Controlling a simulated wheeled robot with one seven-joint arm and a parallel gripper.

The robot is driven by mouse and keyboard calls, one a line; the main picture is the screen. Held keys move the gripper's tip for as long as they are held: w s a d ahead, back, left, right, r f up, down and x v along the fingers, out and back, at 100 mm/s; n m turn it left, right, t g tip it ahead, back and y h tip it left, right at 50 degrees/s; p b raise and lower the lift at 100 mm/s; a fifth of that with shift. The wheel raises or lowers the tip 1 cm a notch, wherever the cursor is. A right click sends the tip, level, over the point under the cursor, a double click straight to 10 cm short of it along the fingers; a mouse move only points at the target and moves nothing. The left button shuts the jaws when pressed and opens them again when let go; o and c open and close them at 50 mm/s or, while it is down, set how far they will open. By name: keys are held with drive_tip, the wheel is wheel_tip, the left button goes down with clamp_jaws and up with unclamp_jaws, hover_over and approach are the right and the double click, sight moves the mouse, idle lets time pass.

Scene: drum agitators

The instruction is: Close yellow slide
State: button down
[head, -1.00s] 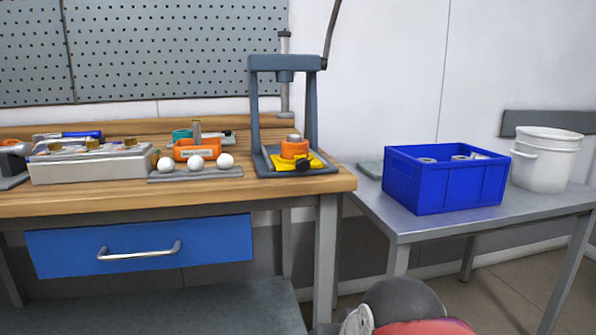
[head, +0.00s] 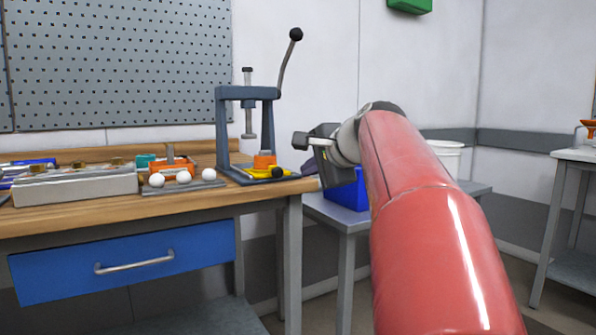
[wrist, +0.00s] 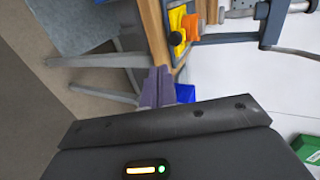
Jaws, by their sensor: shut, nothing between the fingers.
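The yellow slide (head: 256,171) sits low in the grey-blue press (head: 222,130) at the bench's right end. Its black knob (head: 278,172) faces the front, and an orange block (head: 264,160) stands on it. In the wrist view the yellow slide (wrist: 176,20) is near the top, with the black knob (wrist: 176,38) beside it and the orange block (wrist: 191,25) to the right. My gripper (head: 302,140) is raised right of the press, apart from the knob. In the wrist view my gripper (wrist: 158,72) has its fingers together and empty, pointing towards the bench edge.
White balls (head: 184,177) on a grey holder and a grey case (head: 75,186) stand left of the press. The press lever (head: 287,62) rises high. My arm partly hides the blue bin (head: 347,192) on the side table. A green box (head: 410,5) is on the wall.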

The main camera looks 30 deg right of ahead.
approach(279, 176)
wheel_tip(279, 176, down, 3)
drive_tip(key=w, duration=0.2)
drive_tip(key=shift+w+a+p, duration=0.1)
drive_tip(key=shift+w+p, duration=0.3)
drive_tip(key=shift+w, duration=1.45)
